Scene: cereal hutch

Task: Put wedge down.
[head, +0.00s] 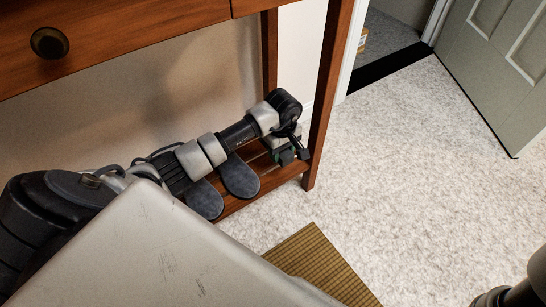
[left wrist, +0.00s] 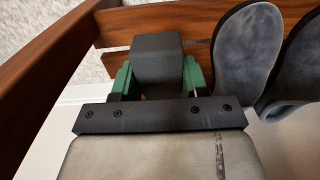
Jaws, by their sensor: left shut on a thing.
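The wedge (left wrist: 157,62) is a dark grey block in the left wrist view. It sits between the green fingers of my left gripper (left wrist: 157,78), which is shut on it. In the head view my left gripper (head: 287,154) is low at the right end of the wooden lower shelf (head: 236,202), close to the table leg. The arm and gripper mostly hide the wedge there. Wooden slats show beyond and beside the wedge in the left wrist view. I cannot tell whether the wedge touches the shelf. My right gripper is not in view.
A pair of dark slippers (head: 239,177) lies on the shelf beside the gripper. A wooden table leg (head: 327,95) stands just right of it, and a drawer front (head: 110,38) is above. A woven mat (head: 318,268) lies on open pale carpet. A door (head: 500,70) stands open.

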